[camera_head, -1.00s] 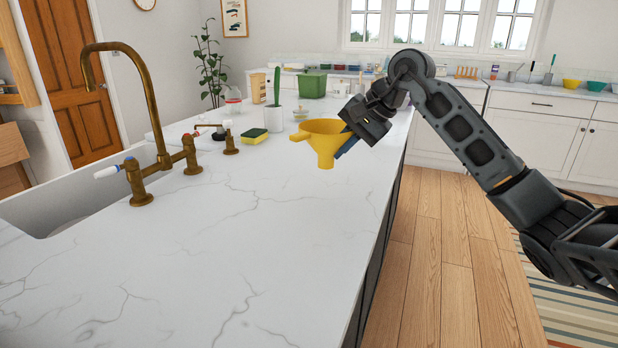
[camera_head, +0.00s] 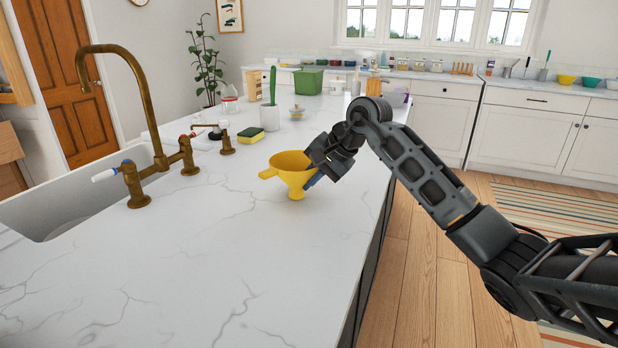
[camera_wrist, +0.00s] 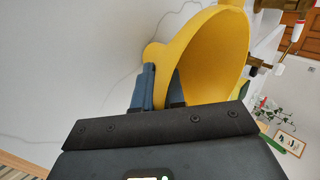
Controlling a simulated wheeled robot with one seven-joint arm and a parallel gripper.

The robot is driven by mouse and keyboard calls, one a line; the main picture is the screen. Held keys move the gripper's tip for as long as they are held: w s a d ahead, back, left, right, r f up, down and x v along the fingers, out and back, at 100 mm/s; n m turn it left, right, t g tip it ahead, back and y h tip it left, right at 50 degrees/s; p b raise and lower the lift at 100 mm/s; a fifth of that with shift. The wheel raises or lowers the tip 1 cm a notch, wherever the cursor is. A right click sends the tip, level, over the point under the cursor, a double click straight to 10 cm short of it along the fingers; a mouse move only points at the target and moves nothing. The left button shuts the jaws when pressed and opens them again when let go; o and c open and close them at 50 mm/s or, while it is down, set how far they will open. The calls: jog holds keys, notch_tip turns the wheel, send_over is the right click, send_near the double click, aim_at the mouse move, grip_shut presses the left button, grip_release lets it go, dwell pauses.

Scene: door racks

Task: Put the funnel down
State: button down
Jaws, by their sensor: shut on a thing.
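The yellow funnel (camera_head: 291,172) is upright over the white marble countertop (camera_head: 215,255), with its wide mouth up and its spout down. My gripper (camera_head: 312,180) is shut on the right side of the funnel's wall. In the wrist view the funnel (camera_wrist: 210,55) fills the upper middle, with the blue fingers (camera_wrist: 158,88) on its near wall. The spout tip is close to the counter; I cannot tell whether it touches.
A brass faucet (camera_head: 150,110) and sink (camera_head: 60,205) are at the left. A yellow-green sponge (camera_head: 250,135), a white pot with a cactus (camera_head: 270,115) and a green bin (camera_head: 308,82) stand behind the funnel. The counter in front is clear.

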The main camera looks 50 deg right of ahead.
jog(key=shift+f, duration=0.15)
jog(key=c, duration=1.2)
grip_release()
